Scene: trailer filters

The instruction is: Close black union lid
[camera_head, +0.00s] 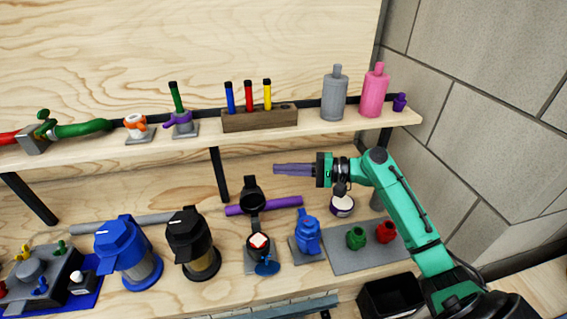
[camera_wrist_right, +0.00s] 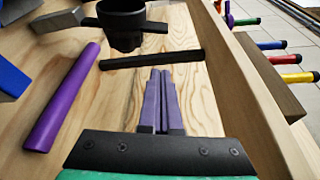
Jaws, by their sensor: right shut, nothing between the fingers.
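The black union (camera_head: 256,204) stands on a grey base in the middle of the bench. Its round black lid (camera_head: 250,183) is tilted up behind the opening, so the union looks open. A red-and-white part (camera_head: 258,241) shows in the fitting's lower front. My right gripper (camera_head: 276,170) is shut and empty, its purple fingers pointing left, to the right of the lid and apart from it. In the right wrist view the shut fingers (camera_wrist_right: 161,73) point at a dark bar; a black round fitting (camera_wrist_right: 122,22) lies beyond. My left gripper is out of view.
The upper shelf (camera_head: 320,127) with bottles and markers runs above my right gripper. A purple tube (camera_head: 264,205) lies behind the union. A blue fitting (camera_head: 307,235) stands to its right, and a black-topped filter (camera_head: 190,240) to its left. A black bracket (camera_head: 220,174) supports the shelf.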

